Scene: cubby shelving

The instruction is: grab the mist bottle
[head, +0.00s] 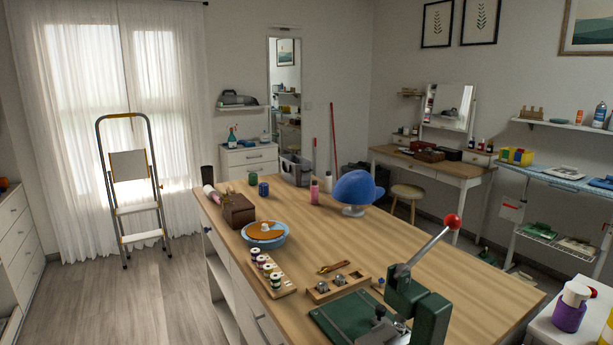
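A small spray bottle (232,138) with a teal body and a reddish trigger head stands upright on the white cabinet (250,160) by the back wall. It is the clearest trigger-type bottle in view, but it is small, and I cannot tell for certain that it is the mist bottle. A purple bottle (569,314) with a pale top stands on a white surface at the lower right. Neither of my grippers is in view.
The wooden island (420,240) fills the middle, with a blue cap (356,188), a blue bowl (270,238), thread spools and a green lever press (415,305). A stepladder (128,165) stands by the window. Floor is clear at the left (120,300).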

